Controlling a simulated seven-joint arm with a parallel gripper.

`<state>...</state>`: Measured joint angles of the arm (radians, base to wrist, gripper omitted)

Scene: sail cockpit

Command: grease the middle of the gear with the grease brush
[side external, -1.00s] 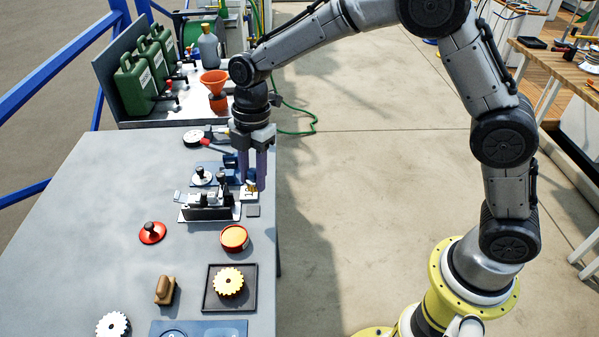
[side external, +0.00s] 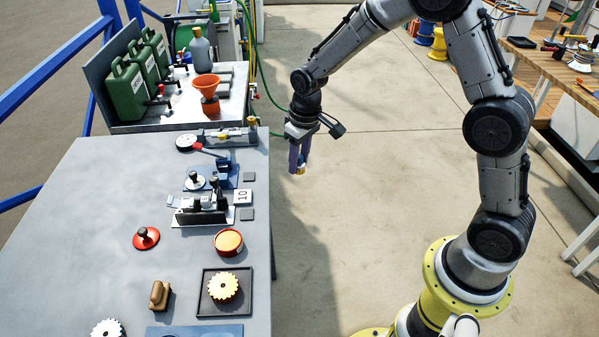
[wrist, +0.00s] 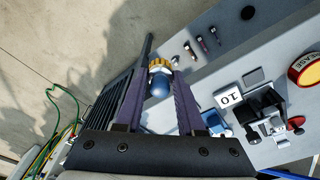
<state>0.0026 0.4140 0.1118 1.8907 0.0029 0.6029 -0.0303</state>
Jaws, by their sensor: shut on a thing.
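My gripper (side external: 299,168) is right of the table's edge, over the floor, in the side view. In the wrist view its purple fingers (wrist: 160,72) are shut on a small piece with a blue rounded end (wrist: 160,86) and a gold ridged collar; I cannot tell whether it is the grease brush. A pale yellow gear (side external: 223,287) lies on a black square tray (side external: 204,309) at the table's front right. A brown block with a rounded grip (side external: 159,295) stands left of the tray.
A metal fixture (side external: 200,212) and a "10" plate (side external: 243,197) are at mid-table. A red knobbed disc (side external: 146,238) lies left. A white gear (side external: 107,328) and blue tray (side external: 195,331) are in front. Green cans (side external: 127,90) and an orange funnel (side external: 206,88) stand behind.

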